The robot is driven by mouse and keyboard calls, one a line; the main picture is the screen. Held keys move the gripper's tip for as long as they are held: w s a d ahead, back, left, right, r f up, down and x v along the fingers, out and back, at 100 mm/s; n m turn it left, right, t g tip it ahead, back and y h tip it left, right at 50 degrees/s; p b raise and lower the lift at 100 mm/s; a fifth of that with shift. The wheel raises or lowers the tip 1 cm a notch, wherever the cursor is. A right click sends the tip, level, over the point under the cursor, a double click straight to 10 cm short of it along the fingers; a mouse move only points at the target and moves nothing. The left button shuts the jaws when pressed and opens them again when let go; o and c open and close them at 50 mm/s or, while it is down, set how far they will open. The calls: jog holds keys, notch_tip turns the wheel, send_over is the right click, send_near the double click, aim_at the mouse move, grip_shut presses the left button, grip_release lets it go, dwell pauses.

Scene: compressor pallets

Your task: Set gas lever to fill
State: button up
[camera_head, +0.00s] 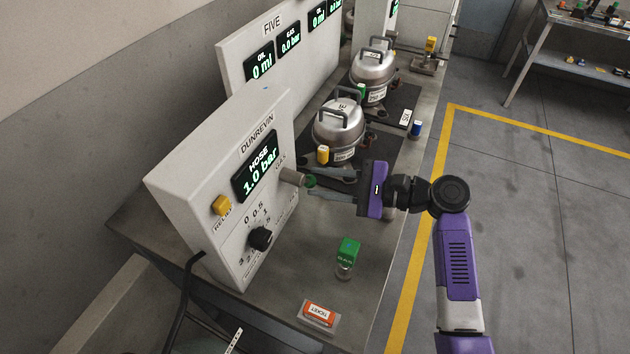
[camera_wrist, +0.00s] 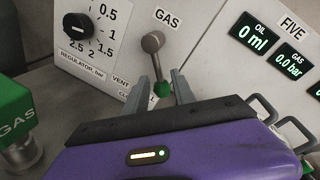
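The gas lever (camera_head: 293,176) is a grey arm on the front of the white DUNREVIN panel (camera_head: 180,185). In the wrist view the lever (camera_wrist: 154,58) hangs from its round hub below the GAS label, pointing down and slightly right, with a green knob (camera_wrist: 163,88) at its end. VENT and part of a CLOSED label show to its lower left; a further label behind my gripper is mostly hidden. My gripper (camera_head: 312,182) is open, with its fingers on either side of the green knob. In the wrist view gaps show beside the knob, the right one narrower.
The hose display (camera_head: 259,167) reads 1.0 bar. A yellow relief button (camera_head: 222,205) and black regulator knob (camera_head: 260,238) sit on the panel. Metal compressor pots (camera_head: 338,130) stand behind my gripper.

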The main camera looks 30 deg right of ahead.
jog(key=v, duration=0.5)
jog(key=shift+s+d, duration=0.25)
jog(key=shift+s, duration=0.05)
